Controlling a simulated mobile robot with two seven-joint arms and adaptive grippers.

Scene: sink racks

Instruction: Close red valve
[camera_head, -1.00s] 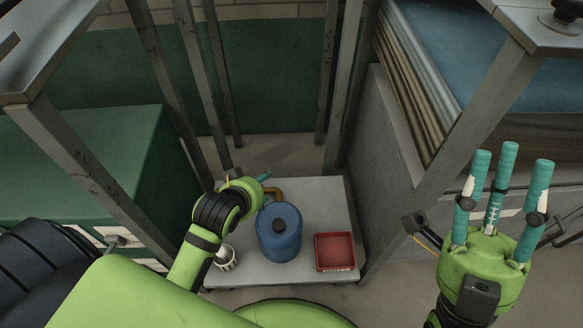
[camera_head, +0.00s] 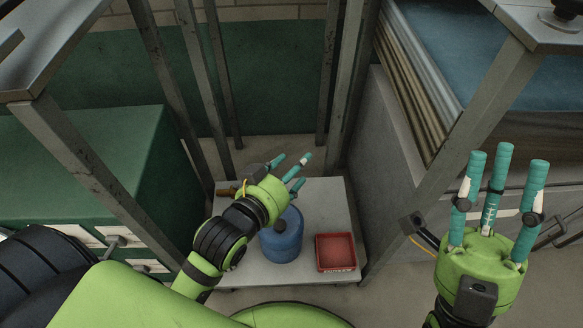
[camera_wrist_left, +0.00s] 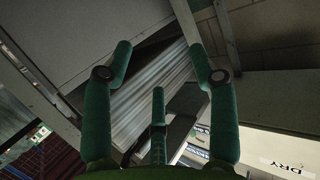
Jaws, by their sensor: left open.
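No red valve can be made out in either view. My left gripper (camera_head: 290,168) is open and empty in the head view, above the back of a low grey table and just behind a blue lidded container. In the left wrist view my left gripper (camera_wrist_left: 160,65) has its three teal fingers spread, with nothing between them. My right gripper (camera_head: 508,162) is open and empty at the right, fingers pointing up, in front of a metal rack post.
The low table (camera_head: 335,205) holds the blue container (camera_head: 283,243), partly hidden by my left arm, and a red tray (camera_head: 335,252). Metal posts (camera_head: 341,90) rise around it. A green cabinet (camera_head: 95,150) stands left; a grey wall (camera_head: 385,160) stands right.

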